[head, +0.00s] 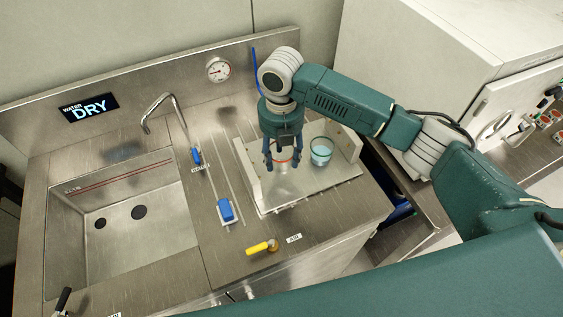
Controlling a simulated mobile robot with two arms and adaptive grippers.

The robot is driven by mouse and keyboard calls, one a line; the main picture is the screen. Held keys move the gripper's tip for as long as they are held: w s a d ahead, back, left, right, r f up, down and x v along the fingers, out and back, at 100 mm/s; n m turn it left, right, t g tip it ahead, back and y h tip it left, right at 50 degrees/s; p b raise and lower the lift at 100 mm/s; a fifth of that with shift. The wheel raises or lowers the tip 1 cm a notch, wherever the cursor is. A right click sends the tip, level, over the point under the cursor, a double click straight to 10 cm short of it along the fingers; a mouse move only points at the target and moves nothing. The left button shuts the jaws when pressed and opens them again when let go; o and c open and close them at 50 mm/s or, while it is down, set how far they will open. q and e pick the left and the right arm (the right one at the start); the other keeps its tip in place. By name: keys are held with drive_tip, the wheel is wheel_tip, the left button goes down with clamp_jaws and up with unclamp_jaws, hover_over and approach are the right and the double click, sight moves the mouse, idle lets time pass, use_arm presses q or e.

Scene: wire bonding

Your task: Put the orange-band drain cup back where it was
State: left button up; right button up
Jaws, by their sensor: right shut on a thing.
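The orange-band drain cup (283,168) is a clear cup with an orange-red band showing near its top. The fingers and wrist hide part of the cup. I cannot tell whether its base touches the tray. A second clear cup with bluish contents (321,152) stands on the tray just right of the gripper. My left gripper is not in view.
The tray has raised plates at its left (247,170) and back right (346,141). A blue slider (226,210) and yellow-handled valve (262,246) sit left and in front. A sink (120,225) with a curved faucet (160,102) is farther left. The tray's front is clear.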

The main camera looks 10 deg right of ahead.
sight(281, 150)
drive_tip(key=shift+f+p, duration=0.4)
drive_tip(key=shift+f, duration=1.85)
drive_tip(key=o, duration=1.1)
drive_tip(key=shift+f, duration=0.1)
drive_tip(key=shift+o, duration=0.2)
wheel_tip(281, 150, up, 12)
drive_tip(key=b, duration=0.3)
drive_tip(key=shift+r, duration=0.2)
